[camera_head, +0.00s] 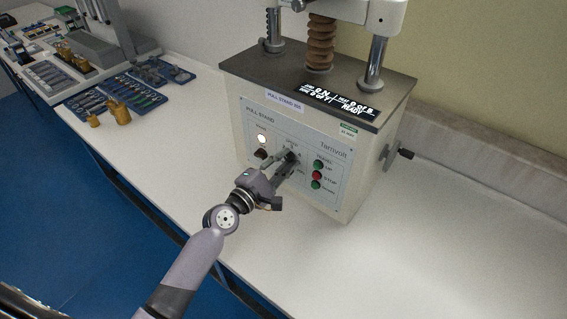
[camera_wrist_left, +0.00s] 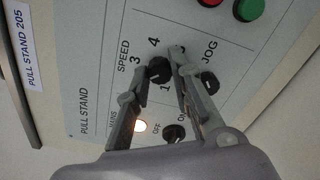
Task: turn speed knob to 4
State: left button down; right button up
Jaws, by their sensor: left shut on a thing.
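The pull stand (camera_head: 300,140) is a beige machine on the white bench, with a control panel facing me. The black speed knob (camera_wrist_left: 158,70) sits on that panel beside the printed SPEED label and its numbers 1, 3 and 4. My left gripper (camera_head: 286,160) reaches the panel from the lower left and is shut on the speed knob. In the left wrist view its fingers (camera_wrist_left: 155,78) lie on both sides of the knob. I cannot tell which number the knob points to. In the head view the fingers mostly hide the knob.
A jog knob (camera_wrist_left: 209,82) and a mains knob (camera_wrist_left: 174,133) by a lit lamp (camera_head: 262,139) sit close to the fingers. Green and red buttons (camera_head: 317,175) are to the right. A side crank (camera_head: 393,155) sticks out right. The bench's right side (camera_head: 450,230) is clear.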

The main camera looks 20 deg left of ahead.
pick_arm(q)
jog(key=m, duration=0.4)
jog(key=shift+m, duration=0.3)
jog(key=m, duration=0.4)
jog(key=shift+m, duration=0.3)
jog(key=m+p, duration=0.1)
jog(key=m, duration=0.4)
jog(key=m+p, duration=0.1)
jog(key=m, duration=0.4)
jog(key=shift+m, duration=0.4)
jog(key=c, duration=1.4)
grip_release()
jog(key=shift+r, duration=0.1)
